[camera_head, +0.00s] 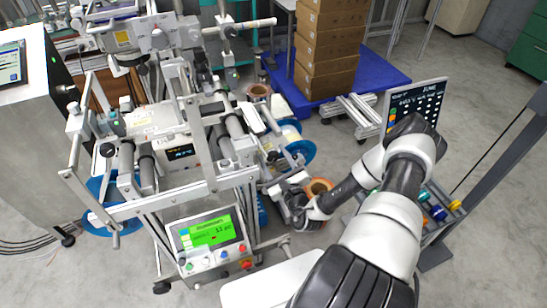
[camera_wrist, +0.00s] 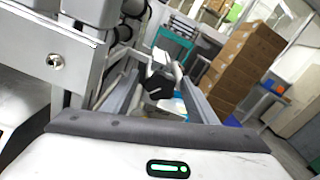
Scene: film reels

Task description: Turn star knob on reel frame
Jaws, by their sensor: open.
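The reel frame (camera_head: 130,208) is a grey metal machine that fills the left and middle of the head view. Its bars and plates stand close on the left of the wrist view (camera_wrist: 45,50). A black knob with lobes (camera_wrist: 158,85) shows in the wrist view, ahead of my gripper (camera_wrist: 160,98) and between the lines of its two fingers. My gripper is open, with a finger on each side. I cannot tell whether either finger touches the knob. In the head view my arm reaches in from the lower right, and the fingertips are hard to make out against the frame.
Blue reels (camera_head: 300,150) sit on the frame's right side. A control panel with a green screen (camera_head: 209,232) stands at its front. Stacked cardboard boxes (camera_head: 326,50) rest on a blue platform (camera_head: 383,76) behind. Open floor lies to the right of the boxes.

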